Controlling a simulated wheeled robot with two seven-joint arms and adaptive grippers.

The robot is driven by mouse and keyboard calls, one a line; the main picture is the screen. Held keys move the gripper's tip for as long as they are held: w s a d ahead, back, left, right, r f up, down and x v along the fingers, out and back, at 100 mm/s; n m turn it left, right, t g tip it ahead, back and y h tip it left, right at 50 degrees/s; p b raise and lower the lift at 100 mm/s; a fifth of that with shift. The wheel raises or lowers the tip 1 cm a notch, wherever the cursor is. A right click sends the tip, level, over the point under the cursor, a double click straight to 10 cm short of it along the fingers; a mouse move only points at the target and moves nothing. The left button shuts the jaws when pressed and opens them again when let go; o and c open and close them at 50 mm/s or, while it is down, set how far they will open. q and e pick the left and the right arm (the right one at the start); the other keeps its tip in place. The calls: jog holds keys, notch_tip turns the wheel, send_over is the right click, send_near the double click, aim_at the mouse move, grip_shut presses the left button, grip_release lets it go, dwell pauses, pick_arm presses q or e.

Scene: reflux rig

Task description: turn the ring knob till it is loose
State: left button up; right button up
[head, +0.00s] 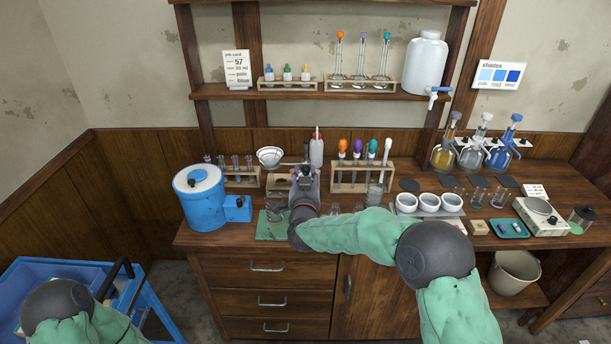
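My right gripper (304,176) is over the workbench, left of the middle, in front of a small wooden stand (277,187). My own wrist and gripper body cover its fingertips, so I cannot tell whether it is open or shut. I cannot make out the ring knob; it may be behind the gripper. A pale, bowl-like round piece (270,157) shows just left of the gripper, above the wooden stand. Of my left arm only a part shows at the lower left; the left gripper is out of view.
A blue drum (199,198) stands left on the bench, beside a green mat (270,231). A test tube rack (361,177) with colored stoppers and a white squeeze bottle (317,150) stand close to the gripper. White bowls (429,203) are to the right. A shelf (330,93) hangs above.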

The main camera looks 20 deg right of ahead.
jog(key=shift+s, duration=0.1)
jog(key=v, duration=1.1)
jog(key=shift+s, duration=0.4)
jog(key=shift+a, duration=0.1)
jog(key=s+a+f+n+g+y, duration=0.2)
jog(key=s+f+n+g+y, duration=0.15)
jog(key=f, duration=1.05)
jog(key=s+a+f+n+g+y, duration=0.15)
jog(key=s+f+g, duration=0.3)
jog(key=f, duration=1.05)
jog(key=s+a+f+n+g+y, duration=0.1)
jog(key=s+f+g+y, duration=0.1)
jog(key=s+f+g, duration=0.2)
jog(key=s+a+f+n+g+y, duration=0.1)
jog(key=s+f+g, duration=0.4)
jog(key=s+f, duration=0.5)
jog(key=s+a+y, duration=0.1)
jog(key=s, duration=0.7)
jog(key=shift+s+a+f, duration=0.2)
jog(key=shift+s+a, duration=0.15)
